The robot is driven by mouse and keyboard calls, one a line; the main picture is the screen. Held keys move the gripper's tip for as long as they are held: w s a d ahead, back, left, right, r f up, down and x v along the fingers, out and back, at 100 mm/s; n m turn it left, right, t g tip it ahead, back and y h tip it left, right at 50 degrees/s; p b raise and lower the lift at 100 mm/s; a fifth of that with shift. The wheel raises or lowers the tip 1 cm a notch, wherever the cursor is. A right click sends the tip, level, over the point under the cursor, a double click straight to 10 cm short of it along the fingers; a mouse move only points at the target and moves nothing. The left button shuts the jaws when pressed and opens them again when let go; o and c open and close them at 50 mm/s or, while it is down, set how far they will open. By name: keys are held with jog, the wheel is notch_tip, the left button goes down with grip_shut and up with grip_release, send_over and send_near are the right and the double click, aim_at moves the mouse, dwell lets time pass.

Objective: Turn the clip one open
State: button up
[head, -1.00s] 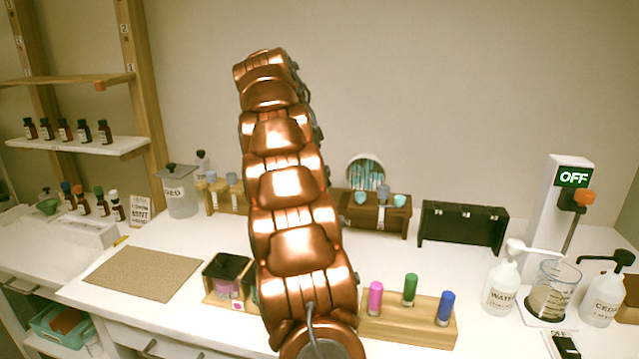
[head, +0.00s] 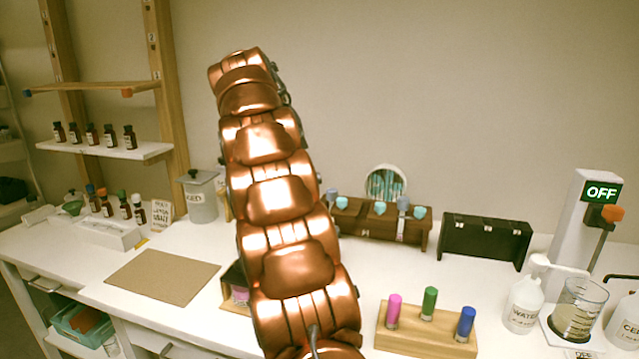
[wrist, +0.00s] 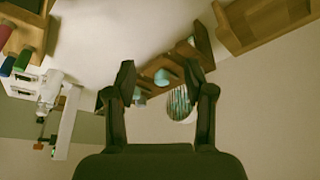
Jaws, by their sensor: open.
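No part marked as clip one can be made out. A brown wooden block (head: 352,219) at the back of the counter carries several turquoise, heart-shaped knobs (head: 379,208) and grey-blue stoppers. A black rack (head: 480,241) with small pale fittings stands to its right. In the head view my copper arm hides part of the counter, and the gripper cannot be made out.
A wooden stand (head: 427,333) holds pink, green and blue tubes. Pump bottles (head: 523,305), a glass beaker (head: 578,310) and an OFF device (head: 584,205) stand right. A brown mat (head: 162,276) lies left. The round mirror (wrist: 180,103) shows beyond the fingers.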

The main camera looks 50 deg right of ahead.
jog(key=shift+w+a, duration=0.4)
jog(key=shift+a, duration=0.4)
jog(key=shift+w+a, duration=0.35)
jog(key=shift+a, duration=0.45)
jog(key=s+a+f+n+y+p, duration=0.1)
jog(key=s+a+n+p, duration=0.25)
jog(key=a+n, duration=0.45)
jog(key=s+a+f+n+y+p, duration=0.15)
jog(key=s+a+n, duration=0.3)
jog(key=a, duration=0.85)
jog(key=s+a+f+n+p, duration=0.1)
jog(key=s+a+f+n, duration=0.2)
jog(key=s+a, duration=0.2)
jog(key=s+a+f+n+y+p, duration=0.1)
jog(key=s+a+f+n+p, duration=0.1)
jog(key=s+a+n, duration=0.2)
jog(key=s+a+f+n+p, duration=0.2)
jog(key=s+a, duration=0.3)
jog(key=s, duration=0.3)
jog(key=shift+s+a+f+n, duration=0.3)
jog(key=shift+s+f+n, duration=0.1)
jog(key=shift+f+n, duration=0.45)
